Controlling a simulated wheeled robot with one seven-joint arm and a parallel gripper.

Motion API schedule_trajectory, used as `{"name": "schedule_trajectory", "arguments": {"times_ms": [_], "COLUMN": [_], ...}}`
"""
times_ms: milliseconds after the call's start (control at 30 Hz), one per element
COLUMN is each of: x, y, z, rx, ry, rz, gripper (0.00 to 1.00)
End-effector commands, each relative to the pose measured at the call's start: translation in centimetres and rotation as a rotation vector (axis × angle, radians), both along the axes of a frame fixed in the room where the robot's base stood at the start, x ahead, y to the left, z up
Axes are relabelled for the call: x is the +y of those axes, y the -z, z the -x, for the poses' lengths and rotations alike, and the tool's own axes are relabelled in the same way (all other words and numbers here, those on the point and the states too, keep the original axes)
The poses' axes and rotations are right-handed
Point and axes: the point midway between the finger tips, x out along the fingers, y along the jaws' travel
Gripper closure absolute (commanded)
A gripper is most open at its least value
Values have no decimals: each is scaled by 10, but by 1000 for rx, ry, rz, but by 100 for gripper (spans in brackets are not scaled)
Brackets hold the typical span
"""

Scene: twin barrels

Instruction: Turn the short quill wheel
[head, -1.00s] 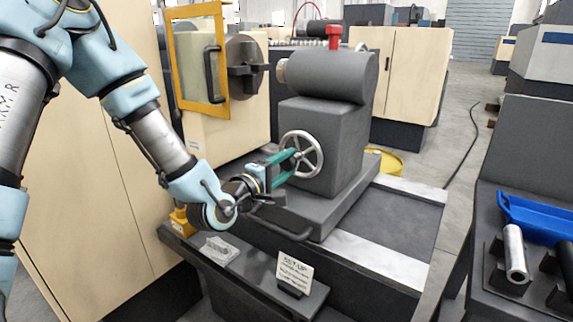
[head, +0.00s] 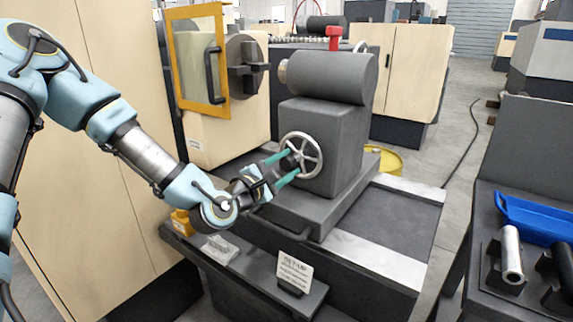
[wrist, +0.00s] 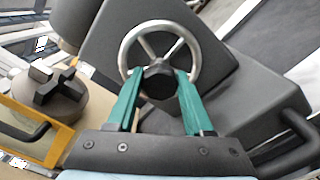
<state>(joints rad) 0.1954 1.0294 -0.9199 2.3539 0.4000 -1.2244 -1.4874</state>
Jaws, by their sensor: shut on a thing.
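The quill wheel (head: 308,146) is a silver spoked handwheel on the front of the dark grey tailstock (head: 345,130). It also shows in the wrist view (wrist: 190,42), with a black hub (wrist: 160,80) at its middle. My gripper (head: 288,162) has two green fingers that reach to the wheel. In the wrist view my gripper (wrist: 158,88) has one finger on each side of the black hub, shut on it.
A dark bar handle (head: 280,228) sticks out below the wheel. A set-up sign (head: 294,270) stands on the front ledge. A yellow-framed door (head: 200,60) and a chuck (head: 247,65) are to the left. A blue tray (head: 540,220) lies at the right.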

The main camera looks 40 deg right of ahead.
Motion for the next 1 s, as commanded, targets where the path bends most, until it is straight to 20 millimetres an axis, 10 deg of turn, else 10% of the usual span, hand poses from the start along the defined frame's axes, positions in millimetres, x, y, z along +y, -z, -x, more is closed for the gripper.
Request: {"name": "schedule_trajectory", "arguments": {"times_ms": [400, 433, 700, 1000], "x": [0, 0, 0, 3], "y": [0, 0, 0, 1], "z": [0, 0, 0, 0], "rx": [10, 10, 9, 8], "ry": [-1, -1, -1, -1], "rz": [2, 2, 2, 1], "gripper": [100, 47, 19, 19]}}
